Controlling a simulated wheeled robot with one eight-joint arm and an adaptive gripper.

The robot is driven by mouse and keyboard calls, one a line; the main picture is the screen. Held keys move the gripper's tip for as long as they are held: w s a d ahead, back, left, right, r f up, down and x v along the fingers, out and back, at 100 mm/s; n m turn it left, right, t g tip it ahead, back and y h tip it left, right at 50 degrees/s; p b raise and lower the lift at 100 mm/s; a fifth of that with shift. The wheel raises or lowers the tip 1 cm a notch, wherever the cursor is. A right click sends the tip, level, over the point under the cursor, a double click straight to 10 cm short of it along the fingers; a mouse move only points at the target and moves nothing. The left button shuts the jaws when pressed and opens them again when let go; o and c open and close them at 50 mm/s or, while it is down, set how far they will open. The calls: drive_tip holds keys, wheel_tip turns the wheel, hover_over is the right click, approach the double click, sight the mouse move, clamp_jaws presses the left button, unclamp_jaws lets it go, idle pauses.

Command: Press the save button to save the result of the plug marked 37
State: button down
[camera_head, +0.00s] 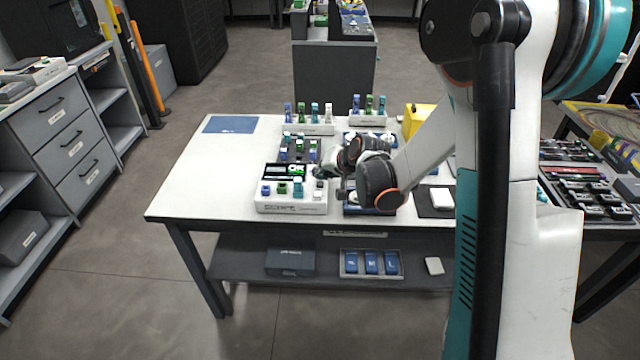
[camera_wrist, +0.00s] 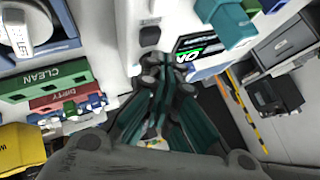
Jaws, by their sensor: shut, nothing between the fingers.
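A white device (camera_head: 290,206) stands at the front of the table. Its dark screen (camera_head: 284,170) shows a green "OK"; the screen also shows in the wrist view (camera_wrist: 190,50). A dark button (camera_wrist: 150,37) sits on the device's white face in the wrist view; its label is not readable. My gripper (camera_head: 322,173) is shut and empty, at the device's right side. In the wrist view my gripper (camera_wrist: 167,65) has its fingertips close to the device, just below the button and screen; contact cannot be told. Blue, green, teal and white plugs stand along the device's front. No number 37 is readable.
Racks with coloured plugs (camera_head: 308,128) stand at the back. Green "CLEAN" and red "DIRTY" labelled strips (camera_wrist: 45,80) lie left in the wrist view. A yellow object (camera_head: 418,117) stands behind my arm.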

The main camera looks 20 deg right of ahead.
sight(323, 182)
drive_tip(key=shift+f+b, duration=0.35)
drive_tip(key=shift+f, duration=0.1)
drive_tip(key=shift+f+b, duration=0.45)
idle(0.6)
drive_tip(key=shift+r, duration=0.15)
drive_tip(key=shift+r+p, duration=0.6)
drive_tip(key=shift+r, duration=0.2)
drive_tip(key=shift+r+p, duration=1.65)
drive_tip(key=shift+r, duration=0.8)
